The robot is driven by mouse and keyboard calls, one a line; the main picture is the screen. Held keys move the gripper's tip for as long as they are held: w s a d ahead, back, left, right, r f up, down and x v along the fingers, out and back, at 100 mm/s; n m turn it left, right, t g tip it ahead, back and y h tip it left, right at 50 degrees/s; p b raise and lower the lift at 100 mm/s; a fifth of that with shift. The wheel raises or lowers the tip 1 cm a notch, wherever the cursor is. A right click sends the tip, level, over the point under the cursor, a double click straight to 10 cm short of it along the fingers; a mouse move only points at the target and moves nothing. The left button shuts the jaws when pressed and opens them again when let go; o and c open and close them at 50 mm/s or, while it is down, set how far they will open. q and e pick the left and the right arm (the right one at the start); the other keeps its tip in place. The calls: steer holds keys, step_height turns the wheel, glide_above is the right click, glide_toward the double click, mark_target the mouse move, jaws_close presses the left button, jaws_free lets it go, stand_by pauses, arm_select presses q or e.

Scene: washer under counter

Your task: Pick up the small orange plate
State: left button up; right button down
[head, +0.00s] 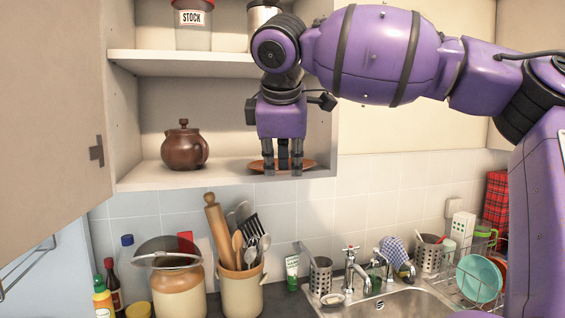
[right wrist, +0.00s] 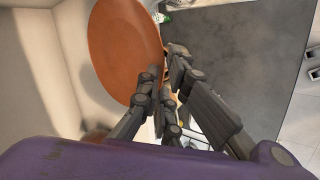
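The small orange plate (head: 256,165) lies on the cabinet's lower shelf, near its right end. My right gripper (head: 283,170) points down over the shelf edge and hides the plate's middle. In the right wrist view, the orange plate (right wrist: 122,45) fills the upper left, and the gripper fingers (right wrist: 163,75) are at its edge. The fingertips are apart, with a narrow gap between them. One finger overlaps the rim in the picture; I cannot tell whether any finger touches it. My left gripper is not in view.
The cabinet door (head: 50,100) is open at left. Below are a crock of utensils (head: 242,290), a large jar (head: 178,290), a tap (head: 352,268) and a dish rack (head: 480,280).

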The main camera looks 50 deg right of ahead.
steer(key=c, duration=1.9)
jaws_free()
steer(key=shift+d+f, duration=0.1)
steer(key=shift+o, duration=0.2)
steer(key=v, duration=1.2)
steer(key=shift+c, duration=0.3)
